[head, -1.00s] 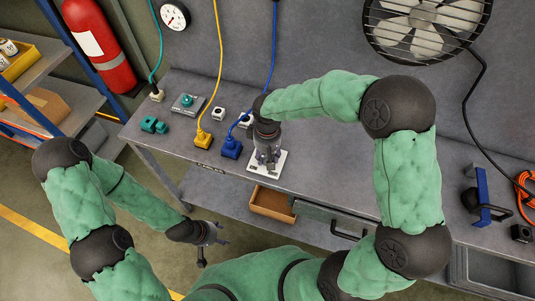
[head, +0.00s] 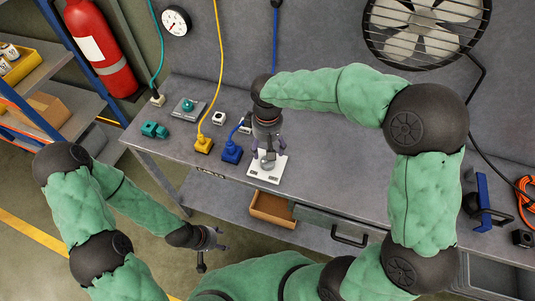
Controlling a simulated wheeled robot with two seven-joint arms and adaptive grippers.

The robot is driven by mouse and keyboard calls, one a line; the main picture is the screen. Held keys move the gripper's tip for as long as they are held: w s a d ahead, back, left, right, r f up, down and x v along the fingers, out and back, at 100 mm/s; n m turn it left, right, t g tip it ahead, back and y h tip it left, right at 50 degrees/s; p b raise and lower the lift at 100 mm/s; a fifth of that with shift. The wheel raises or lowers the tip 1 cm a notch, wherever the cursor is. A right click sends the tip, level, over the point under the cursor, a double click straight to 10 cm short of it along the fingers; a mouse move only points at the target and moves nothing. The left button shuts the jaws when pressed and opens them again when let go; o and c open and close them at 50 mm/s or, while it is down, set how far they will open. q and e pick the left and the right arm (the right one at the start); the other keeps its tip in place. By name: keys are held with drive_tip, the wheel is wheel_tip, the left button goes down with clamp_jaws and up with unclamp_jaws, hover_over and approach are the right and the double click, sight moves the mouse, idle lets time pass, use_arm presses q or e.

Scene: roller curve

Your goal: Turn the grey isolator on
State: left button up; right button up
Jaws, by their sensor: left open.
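The grey isolator (head: 268,161) is a grey knob on a white plate (head: 267,175) near the bench's front edge. My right gripper (head: 268,152) is directly above and behind the knob, and its wrist hides part of it. I cannot tell whether its fingers touch the knob or how far apart they are. My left gripper (head: 213,255) is open and empty, low in front of the bench and away from the isolator.
A teal-knobbed switch (head: 188,106) and a teal block (head: 154,129) sit farther left. An open drawer (head: 272,209) hangs below. The bench right of the plate is clear.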

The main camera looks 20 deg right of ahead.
drive_tip(key=shift+r, duration=2.05)
